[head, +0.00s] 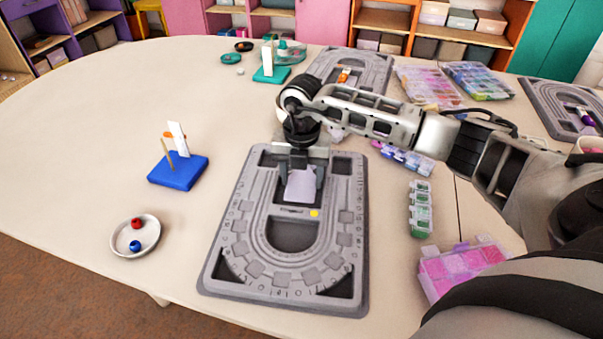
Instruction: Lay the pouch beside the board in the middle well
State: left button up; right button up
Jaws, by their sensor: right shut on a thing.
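The grey bead board (223,245) lies flat on the table in front of me, with a U-shaped channel and several wells. My right gripper (300,192) comes in from the right and points down over the far part of this board. It is shut on a pale lavender pouch (300,185), which shows between its fingers. The pouch is over the middle well at the board's far end and hides much of it. I cannot tell whether the pouch touches the well floor. The far left well (268,158) and far right well (342,165) look empty. My left gripper is not in view.
A blue stand (178,172) and a dish (120,240) with a red and a blue bead are to the left. Clear bead boxes (420,210) and a pink box (462,265) are to the right. Another grey board (375,65) lies behind. The table's left side is mostly free.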

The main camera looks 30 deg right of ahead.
aim_at(302, 184)
jog(key=shift+f, duration=0.15)
jog(key=o, duration=0.7)
notch_tip(302, 184, up, 12)
jog(key=shift+r, duration=0.25)
dwell(0.4)
